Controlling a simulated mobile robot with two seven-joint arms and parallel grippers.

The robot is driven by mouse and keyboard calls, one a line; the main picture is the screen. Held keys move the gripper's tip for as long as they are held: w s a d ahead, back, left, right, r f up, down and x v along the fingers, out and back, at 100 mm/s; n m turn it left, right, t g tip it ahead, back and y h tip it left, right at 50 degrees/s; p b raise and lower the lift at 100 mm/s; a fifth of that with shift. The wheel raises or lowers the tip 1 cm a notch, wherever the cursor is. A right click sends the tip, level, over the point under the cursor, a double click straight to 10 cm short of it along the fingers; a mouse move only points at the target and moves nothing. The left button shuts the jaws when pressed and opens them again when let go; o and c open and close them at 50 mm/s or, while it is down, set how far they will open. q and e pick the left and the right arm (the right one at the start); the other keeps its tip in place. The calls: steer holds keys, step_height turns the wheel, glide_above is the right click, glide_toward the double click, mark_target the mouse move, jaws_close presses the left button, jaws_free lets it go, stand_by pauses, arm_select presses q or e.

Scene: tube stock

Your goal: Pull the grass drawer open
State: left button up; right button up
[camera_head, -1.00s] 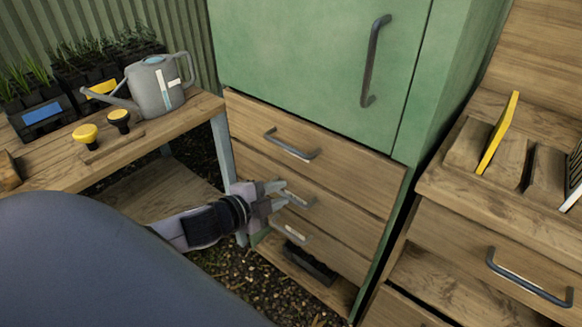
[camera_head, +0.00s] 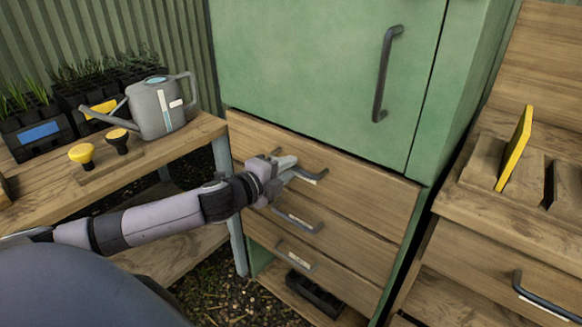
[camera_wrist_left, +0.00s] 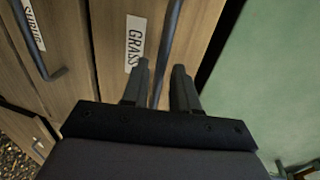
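The grass drawer (camera_head: 365,195) is the top wooden drawer under the green cabinet door, and it looks shut. Its label (camera_wrist_left: 135,42) reads GRASS in the left wrist view. The drawer has a dark bar handle (camera_head: 318,174), which also shows in the left wrist view (camera_wrist_left: 168,45). My left gripper (camera_head: 288,168) is at this handle. In the left wrist view its two fingers (camera_wrist_left: 160,88) are apart, with the handle bar running between them. I see no finger clearly pressing on the bar. My right gripper is not in view.
Below are a middle drawer (camera_head: 345,238), labelled SHRUB in the wrist view, and a bottom drawer (camera_head: 335,278). A bench (camera_head: 150,165) with a watering can (camera_head: 157,112) and plant trays (camera_head: 35,135) stands left. A wooden unit (camera_head: 480,250) stands right.

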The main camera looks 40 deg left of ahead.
arm_select(q)
steer(key=shift+x, duration=1.1)
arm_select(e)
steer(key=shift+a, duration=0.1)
arm_select(q)
steer(key=shift+s, duration=0.1)
jaws_close()
steer(key=shift+s+f, duration=0.1)
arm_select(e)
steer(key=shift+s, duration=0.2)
